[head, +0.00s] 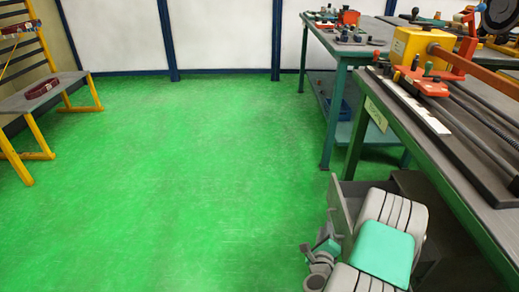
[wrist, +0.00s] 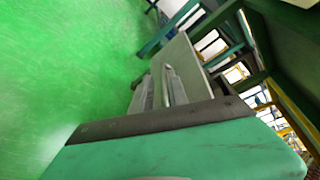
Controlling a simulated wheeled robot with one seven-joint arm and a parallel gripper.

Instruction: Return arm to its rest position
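My gripper (wrist: 159,72) shows in the wrist view with its two grey fingers apart. I see nothing held between them. Its green and dark grey body fills the bottom of that view. In the head view, white and teal parts of my own arm are folded low at the bottom right, beside the near workbench (head: 451,171). The fingers cannot be made out clearly there.
The near workbench carries a yellow and red winding device (head: 416,46) and long dark rods. A second green-legged bench (head: 343,48) stands behind it. A yellow-legged stand (head: 50,92) with a dark red item is at left. The green floor (head: 190,180) between is clear.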

